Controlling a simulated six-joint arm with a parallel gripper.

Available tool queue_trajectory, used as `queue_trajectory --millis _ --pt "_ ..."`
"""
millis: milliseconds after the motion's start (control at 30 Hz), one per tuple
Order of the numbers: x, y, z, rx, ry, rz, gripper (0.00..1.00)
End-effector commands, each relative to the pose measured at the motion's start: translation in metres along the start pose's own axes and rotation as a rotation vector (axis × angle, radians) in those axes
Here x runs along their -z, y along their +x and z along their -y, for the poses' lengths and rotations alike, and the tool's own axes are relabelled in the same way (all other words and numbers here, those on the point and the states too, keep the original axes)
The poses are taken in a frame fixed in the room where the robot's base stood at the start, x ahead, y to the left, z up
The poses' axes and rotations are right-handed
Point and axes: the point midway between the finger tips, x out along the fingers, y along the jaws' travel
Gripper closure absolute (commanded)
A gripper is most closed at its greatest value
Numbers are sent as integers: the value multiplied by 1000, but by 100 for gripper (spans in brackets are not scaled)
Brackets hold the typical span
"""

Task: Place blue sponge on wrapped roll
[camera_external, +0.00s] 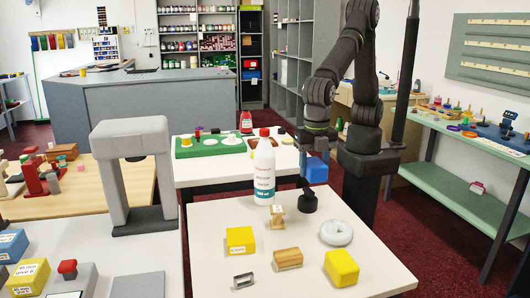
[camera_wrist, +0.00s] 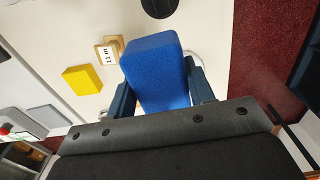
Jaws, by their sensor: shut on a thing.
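My gripper (camera_wrist: 160,92) is shut on the blue sponge (camera_wrist: 155,70), with a dark finger on each side of it. In the external view the blue sponge (camera_external: 317,170) hangs above the back right part of the near white table, apart from the things on it. A small brown piece with a paler band (camera_external: 288,259) lies at the front middle; it may be the wrapped roll, but I cannot tell for sure.
A white bottle (camera_external: 264,170) stands close left of the sponge. A black knobbed piece (camera_external: 308,202) is below it.

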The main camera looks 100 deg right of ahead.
Motion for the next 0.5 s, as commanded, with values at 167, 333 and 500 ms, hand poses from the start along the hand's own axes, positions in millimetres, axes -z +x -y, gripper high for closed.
queue_trajectory --millis 167,333,500 --pt "37 25 14 3 -7 3 73" --pt "73 47 26 2 -5 3 73" --pt "96 62 34 1 -3 1 73"
